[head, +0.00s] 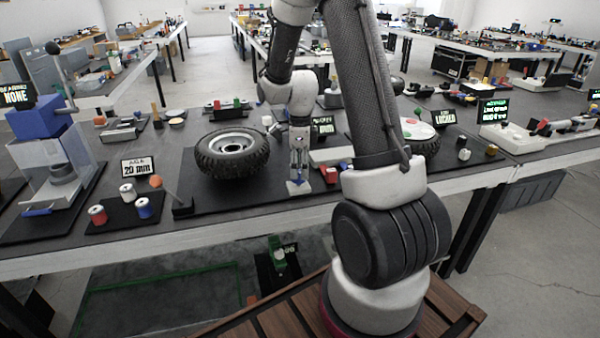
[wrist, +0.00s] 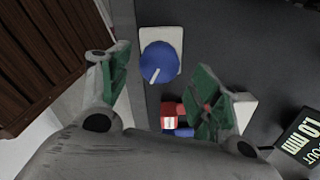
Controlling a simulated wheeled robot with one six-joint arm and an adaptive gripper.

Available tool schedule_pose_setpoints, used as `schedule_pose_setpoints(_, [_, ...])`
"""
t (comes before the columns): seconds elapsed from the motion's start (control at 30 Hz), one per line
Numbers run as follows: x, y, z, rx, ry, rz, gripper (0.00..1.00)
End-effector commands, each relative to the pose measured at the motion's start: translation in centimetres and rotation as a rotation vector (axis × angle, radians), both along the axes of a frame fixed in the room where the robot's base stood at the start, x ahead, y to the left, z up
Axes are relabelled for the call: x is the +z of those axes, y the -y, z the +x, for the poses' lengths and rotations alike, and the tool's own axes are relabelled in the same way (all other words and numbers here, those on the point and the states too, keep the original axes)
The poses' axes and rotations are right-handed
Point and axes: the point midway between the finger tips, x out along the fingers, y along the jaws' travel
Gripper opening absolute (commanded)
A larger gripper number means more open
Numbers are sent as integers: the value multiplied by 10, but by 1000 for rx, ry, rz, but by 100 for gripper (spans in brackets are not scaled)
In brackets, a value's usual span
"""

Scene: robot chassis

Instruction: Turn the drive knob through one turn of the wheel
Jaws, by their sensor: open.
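The drive knob (wrist: 160,60) is a round blue knob with a white pointer line, on a pale square plate (wrist: 176,37). In the wrist view the pointer slants down and left. My gripper (wrist: 163,75) is open, its green-padded fingers apart on either side of the knob in the picture; whether they touch it I cannot tell. In the head view my gripper (head: 298,163) points down over the pale plate (head: 300,188) at the bench's front. The wheel (head: 206,166), a black tyre with a silver hub, lies on a dark mat to the left.
A red block (wrist: 169,122) sits beside the right finger. A sign (wrist: 299,135) stands farther right. An orange-tipped lever (head: 156,182) and several spools stand left of the wheel. The bench's front edge runs close to the knob.

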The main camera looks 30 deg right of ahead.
Motion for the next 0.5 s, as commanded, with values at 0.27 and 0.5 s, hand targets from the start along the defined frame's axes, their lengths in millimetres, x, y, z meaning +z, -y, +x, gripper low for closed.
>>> schedule_pose_setpoints(0.27, [63, -2, 1, 1, 4, 0, 63])
schedule_pose_setpoints(0.5, [90, -3, 0, 1, -1, 1, 63])
